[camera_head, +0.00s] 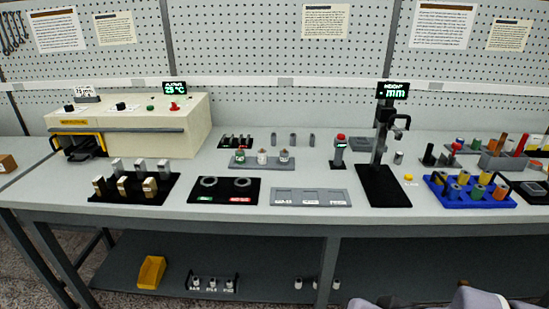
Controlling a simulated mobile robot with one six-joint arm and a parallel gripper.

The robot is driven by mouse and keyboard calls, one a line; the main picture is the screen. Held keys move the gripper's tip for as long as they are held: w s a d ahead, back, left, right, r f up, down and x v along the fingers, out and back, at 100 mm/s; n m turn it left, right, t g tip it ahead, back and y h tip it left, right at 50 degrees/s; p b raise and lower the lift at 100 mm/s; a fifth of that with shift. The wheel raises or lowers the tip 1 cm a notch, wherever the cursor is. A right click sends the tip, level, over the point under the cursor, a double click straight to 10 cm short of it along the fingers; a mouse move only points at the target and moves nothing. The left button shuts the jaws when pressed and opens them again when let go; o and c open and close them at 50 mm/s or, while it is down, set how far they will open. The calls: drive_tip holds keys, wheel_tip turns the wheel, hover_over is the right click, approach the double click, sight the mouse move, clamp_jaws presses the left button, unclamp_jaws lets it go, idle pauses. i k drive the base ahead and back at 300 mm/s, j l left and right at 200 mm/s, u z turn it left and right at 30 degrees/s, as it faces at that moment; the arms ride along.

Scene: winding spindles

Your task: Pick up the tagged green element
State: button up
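A blue tray (437,202) on the right of the bench holds several upright cylinders. An orange cylinder (500,192) stands at the right of that row. I cannot make out a tag on any of them at this size. My gripper is not in view. Pale grey parts at the bottom right edge, probably my arm, are well below and in front of the tray.
A height gauge on a black base (384,190) stands left of the tray, with a small yellow piece (408,177) between. A grey bin (497,163) with coloured rods is behind the tray.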

sight(239, 153)
drive_tip(key=i+j+u, duration=0.15)
drive_tip(key=i+u, duration=0.25)
drive_tip(key=i, duration=0.2)
drive_tip(key=i+u, duration=0.35)
drive_tip(key=i, duration=0.2)
drive_tip(key=i+l+u, duration=0.2)
drive_tip(key=i+u, duration=0.2)
drive_tip(key=i, duration=0.2)
